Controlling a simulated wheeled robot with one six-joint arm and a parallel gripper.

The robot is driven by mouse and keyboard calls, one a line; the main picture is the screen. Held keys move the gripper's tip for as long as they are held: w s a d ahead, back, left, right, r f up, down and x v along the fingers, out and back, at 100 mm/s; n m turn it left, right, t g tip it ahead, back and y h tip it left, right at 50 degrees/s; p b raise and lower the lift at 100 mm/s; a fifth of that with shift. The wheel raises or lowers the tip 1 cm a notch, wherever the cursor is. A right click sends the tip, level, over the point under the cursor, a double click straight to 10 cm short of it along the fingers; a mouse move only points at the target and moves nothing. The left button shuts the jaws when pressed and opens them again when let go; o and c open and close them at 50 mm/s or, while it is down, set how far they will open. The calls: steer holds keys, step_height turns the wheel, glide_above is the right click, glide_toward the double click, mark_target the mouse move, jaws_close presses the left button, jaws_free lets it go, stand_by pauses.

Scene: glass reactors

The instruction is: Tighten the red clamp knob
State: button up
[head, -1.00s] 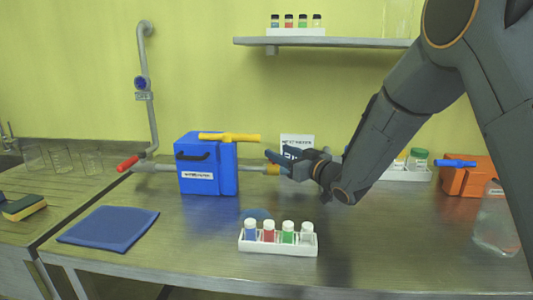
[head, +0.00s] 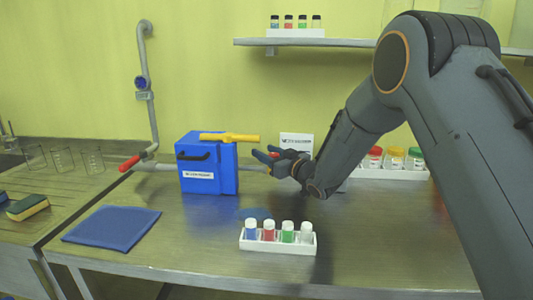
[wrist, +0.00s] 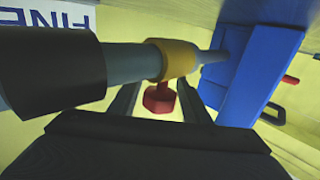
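The red clamp knob (wrist: 158,97) shows in the wrist view, under a yellow clamp collar (wrist: 179,60) around a grey pipe (wrist: 132,64). My gripper (wrist: 156,104) is open, with one dark finger on each side of the knob and a gap between each finger and the knob. In the head view my gripper (head: 268,156) is at the right end of the pipe (head: 252,167), right of the blue box (head: 208,165).
A white rack (head: 278,245) of small bottles stands in front, and a blue cloth (head: 112,228) lies front left. A red-handled pipe end (head: 129,163) is at left. More capped jars (head: 395,158) stand behind my arm.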

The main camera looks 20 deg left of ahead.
steer(key=c, duration=0.8)
steer(key=shift+c, duration=0.2)
steer(key=shift+m+t, duration=0.3)
steer(key=shift+t, duration=0.1)
steer(key=m+t+h, duration=0.2)
steer(key=m+h, duration=0.1)
steer(key=h, duration=0.1)
steer(key=w+d+m+t+h, duration=0.1)
steer(key=m+t+h, duration=0.2)
steer(key=h, duration=0.2)
steer(key=d+m+t+h, duration=0.1)
steer(key=m+t+h, duration=0.1)
steer(key=m+h, duration=0.1)
steer(key=shift+w+d+r+m+h, duration=0.1)
steer(key=shift+w+d+m+h, duration=0.25)
steer(key=shift+h, duration=0.35)
steer(key=shift+d+m+h+p, duration=0.3)
steer(key=shift+m+h, duration=0.65)
steer(key=shift+h, duration=0.45)
steer(key=shift+d+m+h+p, duration=0.15)
steer(key=shift+d+m+h, duration=0.15)
steer(key=shift+m+h, duration=0.85)
steer(key=shift+h, duration=0.45)
